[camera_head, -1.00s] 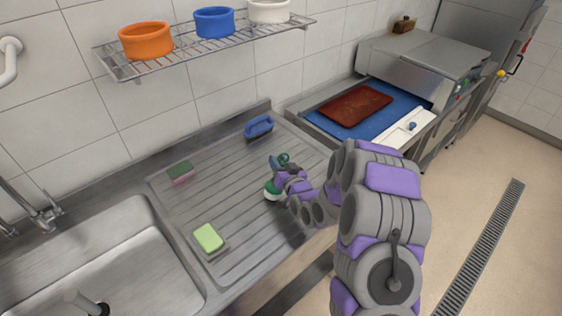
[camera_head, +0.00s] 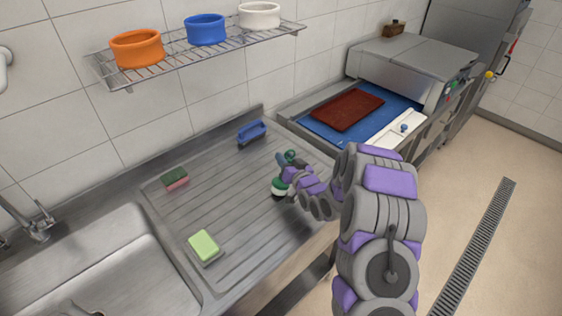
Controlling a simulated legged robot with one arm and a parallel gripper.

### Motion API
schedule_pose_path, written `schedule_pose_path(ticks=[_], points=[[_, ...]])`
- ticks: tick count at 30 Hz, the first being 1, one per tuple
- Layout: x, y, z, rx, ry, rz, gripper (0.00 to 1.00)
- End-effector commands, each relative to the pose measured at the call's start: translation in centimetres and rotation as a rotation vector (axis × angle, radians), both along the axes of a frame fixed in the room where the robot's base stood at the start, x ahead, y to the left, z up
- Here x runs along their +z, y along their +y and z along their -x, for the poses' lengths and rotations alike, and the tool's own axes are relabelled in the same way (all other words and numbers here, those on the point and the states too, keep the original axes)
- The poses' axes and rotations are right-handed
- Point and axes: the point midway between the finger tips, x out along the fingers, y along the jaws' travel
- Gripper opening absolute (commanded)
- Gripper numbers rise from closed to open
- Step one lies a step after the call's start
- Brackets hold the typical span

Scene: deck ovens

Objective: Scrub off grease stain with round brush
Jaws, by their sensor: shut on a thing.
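The round brush (camera_head: 279,188) has a green body and a pale lower part. My gripper (camera_head: 288,172) is shut on it, over the right side of the ribbed steel drainboard (camera_head: 222,215). My arm and gripper hide part of the brush. I cannot tell whether its bristles touch the board. A dark red-brown tray (camera_head: 347,110), perhaps the stained surface, lies on a blue mat (camera_head: 322,128) at the upper right. No separate grease stain can be made out.
A blue-handled brush (camera_head: 252,133), a green-and-pink sponge (camera_head: 175,179) and a light green sponge (camera_head: 204,246) rest on the drainboard. A sink (camera_head: 115,265) is at left. A wire shelf (camera_head: 190,52) holds orange, blue and white bowls. Open floor lies at right.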

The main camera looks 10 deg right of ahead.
Motion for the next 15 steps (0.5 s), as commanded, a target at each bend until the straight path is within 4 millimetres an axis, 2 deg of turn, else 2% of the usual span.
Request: schedule_pose_path(ticks=[5, 15], points=[[0.01, -1.03, -0.68, -0.001, 0.001, 0.002, 0.00], [0.12, -1.02, -0.67, -0.001, 0.001, 0.001, 0.00]])
